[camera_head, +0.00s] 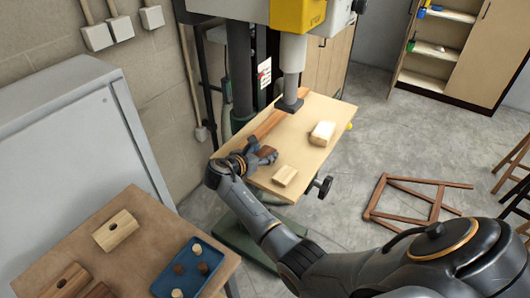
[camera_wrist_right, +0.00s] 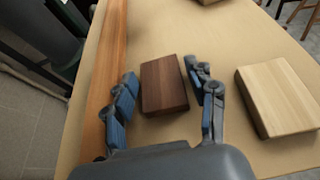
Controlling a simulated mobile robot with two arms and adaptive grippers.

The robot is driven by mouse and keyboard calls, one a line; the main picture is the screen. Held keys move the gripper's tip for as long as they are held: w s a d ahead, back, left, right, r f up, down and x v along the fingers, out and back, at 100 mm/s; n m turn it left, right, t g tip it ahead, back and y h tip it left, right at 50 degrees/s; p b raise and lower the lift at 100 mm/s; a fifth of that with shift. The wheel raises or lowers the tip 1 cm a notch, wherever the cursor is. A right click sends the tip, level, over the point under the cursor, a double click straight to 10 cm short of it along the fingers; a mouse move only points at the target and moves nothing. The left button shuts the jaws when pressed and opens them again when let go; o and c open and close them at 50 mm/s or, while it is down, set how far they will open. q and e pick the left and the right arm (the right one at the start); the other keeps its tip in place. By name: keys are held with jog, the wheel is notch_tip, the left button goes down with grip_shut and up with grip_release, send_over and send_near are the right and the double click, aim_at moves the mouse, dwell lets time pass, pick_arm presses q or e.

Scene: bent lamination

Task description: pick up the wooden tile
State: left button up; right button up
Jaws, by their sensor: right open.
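A dark brown wooden tile (camera_wrist_right: 164,84) lies flat on the pale drill-press table (camera_wrist_right: 235,55), between the spread fingers of my right gripper (camera_wrist_right: 162,90). The fingers are open, one on each side of it, with a narrow gap visible on both sides. In the head view my right gripper (camera_head: 263,158) is low over the front left of the table, largely hiding the dark tile. A pale wooden tile (camera_wrist_right: 280,96) lies to the right of the gripper; it also shows in the head view (camera_head: 285,176). My left gripper is in neither view.
A long reddish wooden strip (camera_wrist_right: 108,60) runs along the table's left side, close to the left finger. The drill press spindle (camera_head: 291,85) stands over the table's back. A larger pale block (camera_head: 322,133) lies at right. A brown workbench (camera_head: 140,225) with a blue tray (camera_head: 162,287) is at lower left.

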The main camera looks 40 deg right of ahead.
jog(key=shift+w+d+f, duration=0.1)
jog(key=shift+d+f, duration=0.05)
jog(key=shift+d, duration=0.05)
jog(key=shift+a, duration=0.1)
jog(key=shift+c, duration=1.1)
jog(key=c, duration=0.6)
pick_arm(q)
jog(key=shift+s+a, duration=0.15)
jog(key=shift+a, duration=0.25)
